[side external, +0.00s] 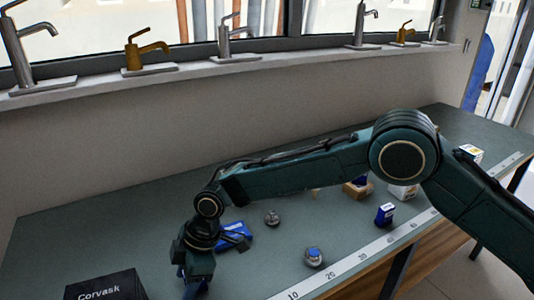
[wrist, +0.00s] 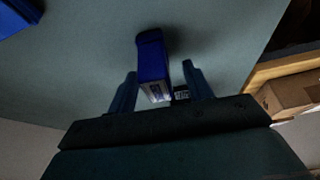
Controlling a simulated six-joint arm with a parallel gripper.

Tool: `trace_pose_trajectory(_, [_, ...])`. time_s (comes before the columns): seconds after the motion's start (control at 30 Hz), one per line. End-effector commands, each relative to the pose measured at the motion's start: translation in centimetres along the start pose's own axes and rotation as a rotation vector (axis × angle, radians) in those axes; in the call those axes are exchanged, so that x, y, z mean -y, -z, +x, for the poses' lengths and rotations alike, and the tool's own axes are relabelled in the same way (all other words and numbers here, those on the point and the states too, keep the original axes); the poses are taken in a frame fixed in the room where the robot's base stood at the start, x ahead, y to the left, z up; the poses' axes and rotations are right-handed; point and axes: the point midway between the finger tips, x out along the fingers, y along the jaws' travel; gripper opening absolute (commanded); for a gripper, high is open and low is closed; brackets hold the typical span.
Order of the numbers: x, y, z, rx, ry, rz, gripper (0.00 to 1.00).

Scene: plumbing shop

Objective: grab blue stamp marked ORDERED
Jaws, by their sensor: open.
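My gripper (side external: 193,287) is low over the left part of the bench in the side view, its jaws partly hidden by its own body. In the wrist view my gripper (wrist: 159,70) is open, with one finger on each side of a blue stamp (wrist: 152,58). The stamp has a pale label at its near end, too small to read, so I cannot confirm ORDERED. It shows gaps to both fingers. Another blue stamp-like block (side external: 385,213) with a white mark stands by the ruler in the side view.
A black Corvask box (side external: 107,286) is left of my gripper. A blue object (side external: 234,236) lies just behind it. Two round metal pieces (side external: 272,217) (side external: 314,257) are to the right. A white ruler strip (side external: 345,268) runs along the front edge. Faucets line the sill.

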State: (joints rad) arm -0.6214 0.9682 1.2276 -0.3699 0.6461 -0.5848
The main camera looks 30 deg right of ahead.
Motion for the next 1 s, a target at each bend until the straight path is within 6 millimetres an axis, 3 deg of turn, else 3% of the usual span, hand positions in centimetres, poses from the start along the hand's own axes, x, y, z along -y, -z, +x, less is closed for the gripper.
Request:
trace_pose_trajectory(0.27, [0.01,0.0,-0.04,0.0,0.0,0.0,0.51])
trace_pose_trajectory(0.53, [0.01,0.0,-0.05,0.0,0.0,0.0,0.02])
trace_pose_trajectory(1.0, [-0.03,0.36,-0.79,-0.002,-0.001,-0.001,0.02])
